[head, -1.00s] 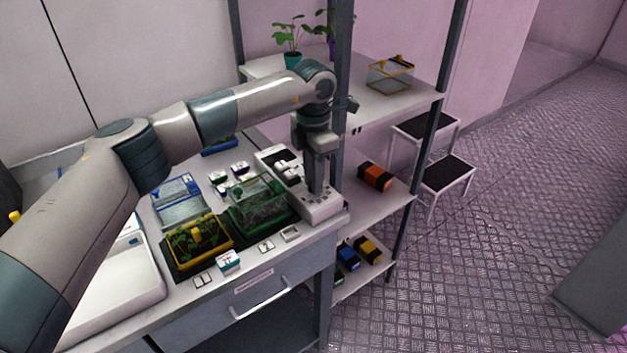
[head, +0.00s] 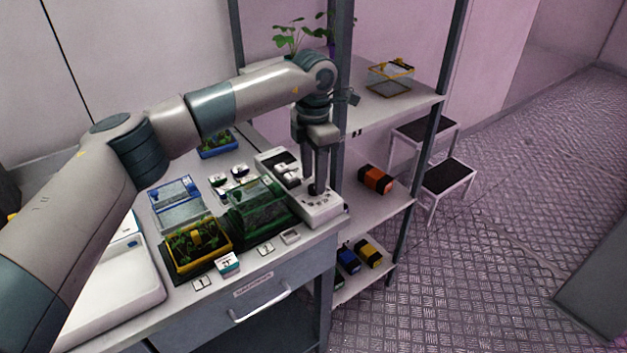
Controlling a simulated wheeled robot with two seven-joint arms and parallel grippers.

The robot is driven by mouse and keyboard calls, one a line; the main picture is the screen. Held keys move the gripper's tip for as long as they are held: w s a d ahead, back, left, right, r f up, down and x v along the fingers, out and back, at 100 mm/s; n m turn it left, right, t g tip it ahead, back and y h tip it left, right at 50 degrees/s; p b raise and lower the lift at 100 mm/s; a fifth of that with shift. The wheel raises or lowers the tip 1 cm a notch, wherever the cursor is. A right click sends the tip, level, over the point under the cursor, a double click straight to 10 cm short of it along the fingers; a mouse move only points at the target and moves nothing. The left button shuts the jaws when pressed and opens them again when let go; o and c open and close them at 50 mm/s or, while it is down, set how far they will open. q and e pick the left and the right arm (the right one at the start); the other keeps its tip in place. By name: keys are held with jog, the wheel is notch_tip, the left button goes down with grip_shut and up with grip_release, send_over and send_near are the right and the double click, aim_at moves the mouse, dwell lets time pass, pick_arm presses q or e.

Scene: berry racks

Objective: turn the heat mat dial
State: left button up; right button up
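My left gripper (head: 317,186) points straight down over the front end of a long white control unit (head: 320,212) at the right end of the bench. A small dark dial (head: 314,190) shows at its fingertips, on top of that unit. The two fingers are apart with a narrow gap. I cannot tell whether they touch the dial or only stand beside it. The black heat mat (head: 172,268) shows at its edge under a yellow-rimmed tray of seedlings (head: 200,262). My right gripper is not in view.
A green clear-lidded box (head: 258,222) stands close left of the control unit. A shelf post (head: 343,120) rises just right of my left gripper.

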pick_arm(q)
notch_tip(320, 180, up, 5)
jog(key=shift+f+b, duration=0.2)
jog(key=shift+b, duration=0.35)
notch_tip(320, 180, up, 11)
jog(key=b, duration=0.1)
jog(key=shift+f+b, duration=0.15)
jog(key=shift+b, duration=0.2)
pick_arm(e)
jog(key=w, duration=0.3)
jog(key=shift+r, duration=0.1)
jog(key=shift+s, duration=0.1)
